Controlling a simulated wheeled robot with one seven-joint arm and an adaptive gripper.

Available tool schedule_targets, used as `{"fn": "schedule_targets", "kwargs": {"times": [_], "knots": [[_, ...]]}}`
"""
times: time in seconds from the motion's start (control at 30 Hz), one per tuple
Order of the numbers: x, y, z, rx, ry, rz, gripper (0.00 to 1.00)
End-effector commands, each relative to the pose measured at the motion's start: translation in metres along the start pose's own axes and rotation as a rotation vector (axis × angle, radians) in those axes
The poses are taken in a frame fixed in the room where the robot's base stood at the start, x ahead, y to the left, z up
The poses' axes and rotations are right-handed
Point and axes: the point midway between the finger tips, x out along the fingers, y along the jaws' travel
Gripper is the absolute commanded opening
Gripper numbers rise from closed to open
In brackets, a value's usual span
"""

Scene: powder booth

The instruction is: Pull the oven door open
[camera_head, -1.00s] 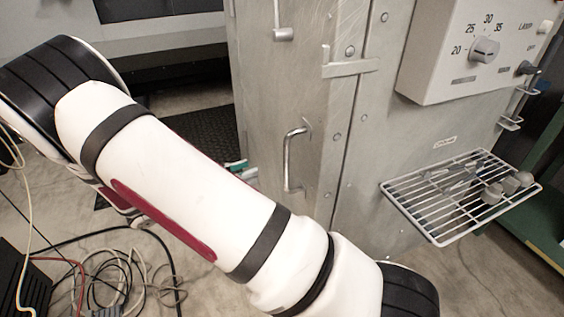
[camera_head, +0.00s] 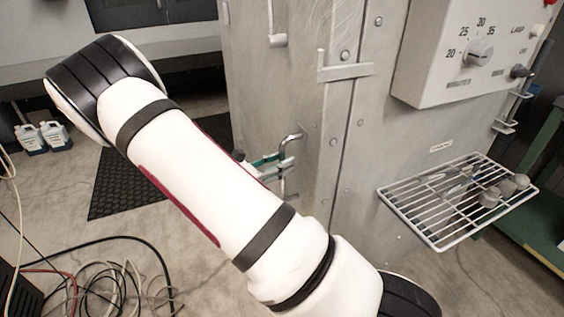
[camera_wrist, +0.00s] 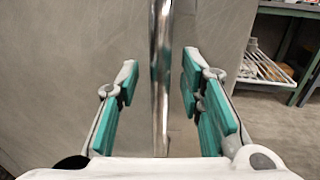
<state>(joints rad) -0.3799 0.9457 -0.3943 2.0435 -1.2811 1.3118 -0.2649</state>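The oven door (camera_head: 262,95) is a grey metal panel left of the control box in the head view and looks shut. Its upright metal bar handle (camera_head: 293,135) stands out from the panel, partly hidden by my gripper (camera_head: 272,164). In the wrist view the shiny handle (camera_wrist: 161,60) runs vertically between the two teal-padded fingers of my gripper (camera_wrist: 160,78). The fingers are apart, with a gap to the handle on both sides. Most of the gripper is hidden behind my arm in the head view.
A control box (camera_head: 470,55) with a dial is on the right. A wire rack (camera_head: 455,200) holding small metal parts juts out below it. Cables (camera_head: 110,285) lie on the floor at lower left. Jugs (camera_head: 45,136) and a black mat (camera_head: 120,185) are at left.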

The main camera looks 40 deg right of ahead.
Motion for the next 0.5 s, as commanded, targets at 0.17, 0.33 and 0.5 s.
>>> {"fn": "schedule_targets", "kwargs": {"times": [0.17,0.33,0.5], "knots": [[0.0081,-0.0003,0.0002,0.0,0.0,-0.001,0.35],[0.0084,-0.0003,0.0003,0.0,0.0,0.0,0.35],[0.0082,-0.0002,0.0003,0.0,0.0,0.0,0.12]]}}
